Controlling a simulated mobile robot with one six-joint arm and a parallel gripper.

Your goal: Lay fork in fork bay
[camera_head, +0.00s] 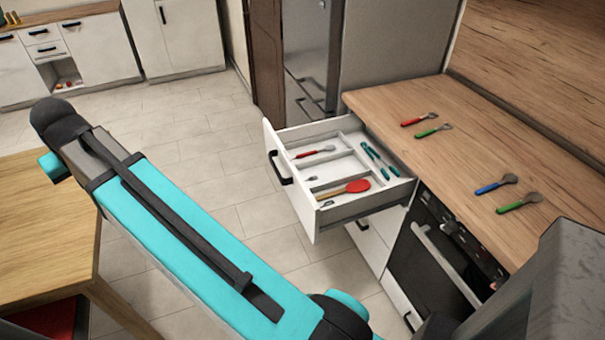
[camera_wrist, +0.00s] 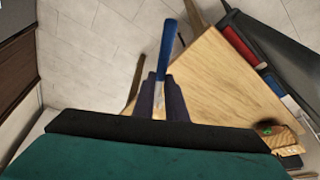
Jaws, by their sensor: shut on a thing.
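My gripper (camera_wrist: 160,88) is shut on a blue-handled utensil, taken as the fork (camera_wrist: 166,42), in the wrist view. The blue handle sticks out past the fingers; its metal end lies between them and its tip is hidden, so I cannot see tines. The gripper does not show in the head view. The open white drawer (camera_head: 317,226) has several bays. A red-handled utensil (camera_head: 315,152) lies in its back left bay, and a small grey utensil end shows in front of it. I cannot tell for sure which is the fork bay.
A red spoon (camera_head: 357,186) and teal-handled utensils (camera_head: 381,161) also lie in the drawer. Several red, green and blue-handled utensils lie on the wooden worktop (camera_head: 470,150). A wooden table (camera_head: 45,220) stands at the left. Tiled floor separates table and drawer.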

